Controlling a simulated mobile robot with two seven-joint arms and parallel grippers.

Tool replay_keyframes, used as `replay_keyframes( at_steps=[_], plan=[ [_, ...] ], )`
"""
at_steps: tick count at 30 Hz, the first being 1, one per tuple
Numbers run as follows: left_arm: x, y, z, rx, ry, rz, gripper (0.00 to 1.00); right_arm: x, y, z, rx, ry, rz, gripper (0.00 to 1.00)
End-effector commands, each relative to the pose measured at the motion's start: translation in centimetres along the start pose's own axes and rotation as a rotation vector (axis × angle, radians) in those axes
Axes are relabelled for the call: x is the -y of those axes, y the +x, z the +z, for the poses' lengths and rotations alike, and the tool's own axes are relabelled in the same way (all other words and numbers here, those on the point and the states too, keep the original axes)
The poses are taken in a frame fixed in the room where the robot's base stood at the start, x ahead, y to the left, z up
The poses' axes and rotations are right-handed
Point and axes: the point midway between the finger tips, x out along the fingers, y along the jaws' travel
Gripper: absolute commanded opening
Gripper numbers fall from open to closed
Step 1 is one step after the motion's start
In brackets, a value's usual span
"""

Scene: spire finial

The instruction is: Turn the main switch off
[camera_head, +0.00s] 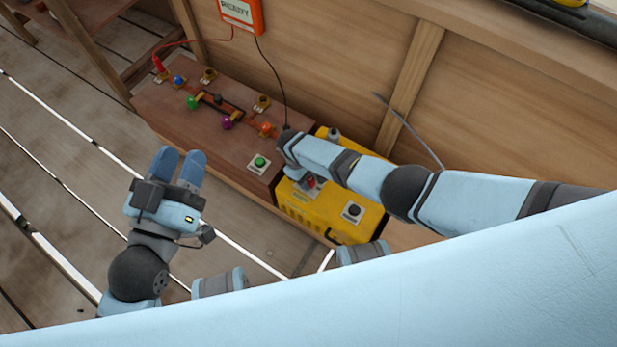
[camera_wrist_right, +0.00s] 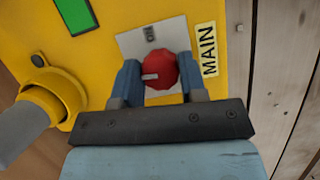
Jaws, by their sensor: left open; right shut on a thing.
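The main switch is a red knob (camera_wrist_right: 160,71) on a pale plate (camera_wrist_right: 150,38) beside a yellow MAIN label (camera_wrist_right: 208,48) on the yellow box. A light mark shows on the knob. In the right wrist view my right gripper (camera_wrist_right: 160,80) is shut on the knob, with one blue finger on each side. In the head view the red knob (camera_head: 310,181) shows on the yellow box (camera_head: 300,208), partly hidden by my right arm. My left gripper (camera_head: 181,165) is open and empty, off to the left above the floor.
A brown bench (camera_head: 150,107) carries several coloured knobs and a green button (camera_head: 259,162). An orange READY display (camera_head: 241,12) hangs on the wooden wall. The yellow box also carries a black button (camera_head: 353,211). A grey cable enters a yellow fitting (camera_wrist_right: 58,95).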

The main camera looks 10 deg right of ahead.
Motion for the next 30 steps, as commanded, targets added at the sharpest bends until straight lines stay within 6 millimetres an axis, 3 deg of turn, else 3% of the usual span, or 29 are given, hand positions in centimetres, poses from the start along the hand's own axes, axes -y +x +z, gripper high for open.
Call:
replay_keyframes(
  at_steps=[9,24,25,27,30],
  plan=[
    [0.28,0.12,0.52,0.023,0.004,-0.010,0.43,0.08,-0.09,-0.06,-0.002,-0.092,0.038,0.15],
    [0.32,0.13,0.24,0.018,0.006,-0.011,0.43,0.08,-0.09,-0.10,-0.003,-0.105,0.044,0.15],
    [0.32,0.13,0.23,0.018,0.006,-0.011,0.43,0.09,-0.09,-0.10,-0.003,-0.105,0.044,0.46],
    [0.33,0.13,0.22,0.017,0.006,-0.011,0.43,0.09,-0.08,-0.09,-0.003,-0.105,0.044,0.62],
    [0.33,0.13,0.21,0.017,0.006,-0.011,0.43,0.08,-0.06,-0.07,-0.002,-0.105,0.043,0.64]
  ],
)
